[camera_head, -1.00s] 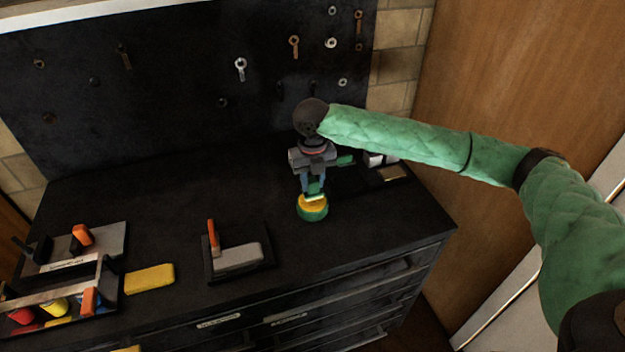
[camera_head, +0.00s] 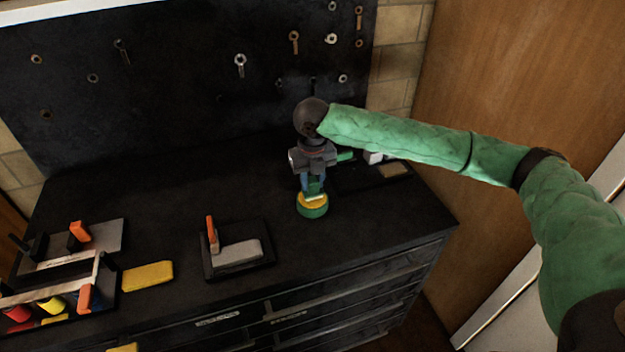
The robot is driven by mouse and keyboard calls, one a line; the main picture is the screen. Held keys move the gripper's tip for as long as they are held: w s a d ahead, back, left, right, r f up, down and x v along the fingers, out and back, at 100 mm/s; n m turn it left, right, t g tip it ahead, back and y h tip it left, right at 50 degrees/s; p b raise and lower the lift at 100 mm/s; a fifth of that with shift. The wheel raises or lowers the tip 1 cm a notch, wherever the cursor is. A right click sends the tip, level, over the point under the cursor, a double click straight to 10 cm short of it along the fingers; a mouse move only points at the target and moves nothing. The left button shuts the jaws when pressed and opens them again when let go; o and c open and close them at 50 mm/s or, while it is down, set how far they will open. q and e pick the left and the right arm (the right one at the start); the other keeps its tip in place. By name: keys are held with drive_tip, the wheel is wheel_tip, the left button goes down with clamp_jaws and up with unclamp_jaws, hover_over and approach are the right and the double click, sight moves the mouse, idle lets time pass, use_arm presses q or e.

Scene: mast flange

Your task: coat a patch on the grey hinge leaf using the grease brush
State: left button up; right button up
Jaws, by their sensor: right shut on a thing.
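My right gripper (camera_head: 313,183) points down over the worktop and is shut on the grease brush (camera_head: 316,189). Only a small green part of the brush shows between the fingers, with a pale lower end. That end is at the round green pot (camera_head: 313,212) with yellow content; I cannot tell how deep it reaches. The grey hinge leaf (camera_head: 238,253) lies flat on a dark base (camera_head: 262,231) to the left and nearer, beside an orange-handled clamp (camera_head: 211,232). No coated patch is visible on it. My left gripper is not in view.
A yellow block (camera_head: 148,276) lies left of the hinge base. An organiser with orange, red and yellow items (camera_head: 98,268) stands at the far left. A pale object on a dark tray (camera_head: 394,170) is at the back right. The worktop's back left is clear.

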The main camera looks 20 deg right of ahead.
sight(313, 179)
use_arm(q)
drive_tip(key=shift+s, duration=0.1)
use_arm(e)
drive_tip(key=shift+f, duration=0.45)
idle(0.8)
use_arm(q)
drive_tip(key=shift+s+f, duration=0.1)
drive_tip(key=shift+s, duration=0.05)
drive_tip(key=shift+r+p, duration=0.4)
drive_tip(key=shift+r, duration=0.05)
use_arm(e)
drive_tip(key=shift+f, duration=0.15)
idle(1.6)
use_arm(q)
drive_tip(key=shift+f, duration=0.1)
